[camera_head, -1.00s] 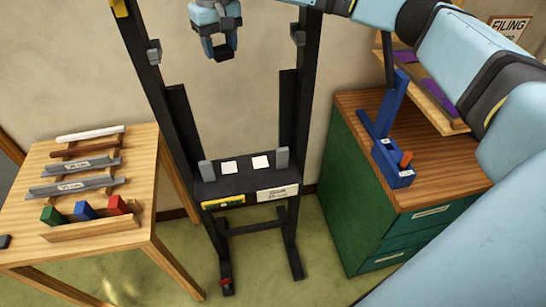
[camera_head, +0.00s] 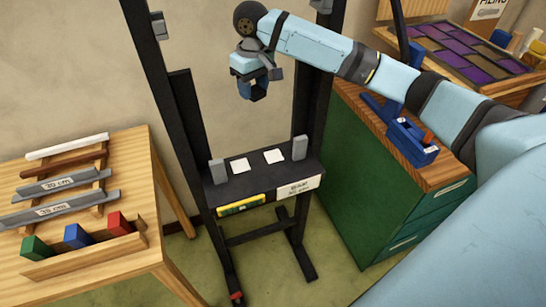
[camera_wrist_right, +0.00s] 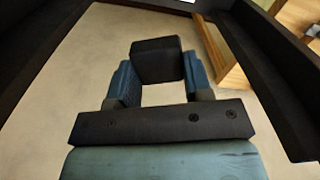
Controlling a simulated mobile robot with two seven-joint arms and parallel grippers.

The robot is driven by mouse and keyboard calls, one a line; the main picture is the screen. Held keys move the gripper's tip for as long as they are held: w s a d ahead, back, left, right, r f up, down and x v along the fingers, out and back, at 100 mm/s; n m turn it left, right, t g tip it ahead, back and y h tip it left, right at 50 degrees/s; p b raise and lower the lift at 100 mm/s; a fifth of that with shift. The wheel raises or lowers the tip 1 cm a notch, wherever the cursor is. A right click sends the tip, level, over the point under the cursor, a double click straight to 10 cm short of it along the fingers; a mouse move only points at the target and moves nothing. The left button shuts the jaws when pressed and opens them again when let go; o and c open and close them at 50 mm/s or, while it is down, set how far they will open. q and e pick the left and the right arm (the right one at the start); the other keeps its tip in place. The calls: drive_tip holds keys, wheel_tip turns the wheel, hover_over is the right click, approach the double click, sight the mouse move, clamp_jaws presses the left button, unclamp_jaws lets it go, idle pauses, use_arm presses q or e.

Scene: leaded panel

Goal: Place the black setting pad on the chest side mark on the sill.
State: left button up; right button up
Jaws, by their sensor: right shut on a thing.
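My right gripper (camera_head: 255,90) is shut on the black setting pad (camera_wrist_right: 157,60), which sits between the blue fingertips in the right wrist view. In the head view the pad is hard to tell from the dark fingers. The gripper hangs in the air between the black uprights, above the black sill (camera_head: 220,196) and apart from it. Two white square marks lie on the sill: a left one (camera_head: 239,165) and a right one (camera_head: 274,156), which is nearer the green chest (camera_head: 350,185). Both marks are bare. My left gripper is not in view.
Grey upright blocks stand at the sill's left end (camera_head: 217,172) and right end (camera_head: 299,148). A wooden table (camera_head: 110,262) on the left holds bars and coloured blocks. A blue tool (camera_head: 412,143) stands on the chest, beneath my right arm.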

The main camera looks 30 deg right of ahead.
hover_over(273, 155)
wheel_tip(273, 155, down, 4)
wheel_tip(273, 155, down, 14)
drive_tip(key=shift+f, duration=2.6)
drive_tip(key=o, duration=0.9)
drive_tip(key=shift+w, duration=0.1)
wheel_tip(273, 155, up, 12)
drive_tip(key=shift+a, duration=0.1)
